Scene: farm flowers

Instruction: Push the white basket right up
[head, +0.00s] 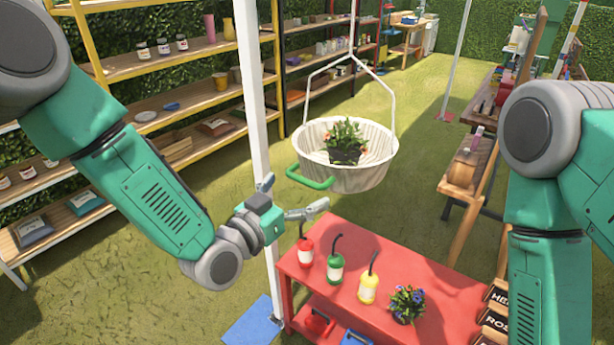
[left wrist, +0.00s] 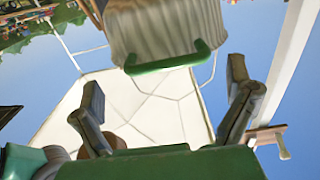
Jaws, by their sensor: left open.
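The white basket (head: 365,178) hangs from thin white rods above the red table, with a dark pot of reddish flowers (head: 345,142) in it. Its green handle (head: 310,180) sticks out on the near left side. My left gripper (head: 291,197) is open and empty, just below and left of the basket near the handle. In the left wrist view the basket's ribbed underside (left wrist: 160,28) and the green handle (left wrist: 168,63) show beyond the spread fingers (left wrist: 165,103), apart from them. My right arm shows at the right, but its gripper is out of view.
The red table (head: 400,262) carries red, green and yellow bottles (head: 367,287) and a purple flower pot (head: 406,304). A white post (head: 256,110) stands beside my left gripper. Shelves (head: 170,100) line the left and a wooden rack (head: 465,175) stands right. Grass behind the basket is clear.

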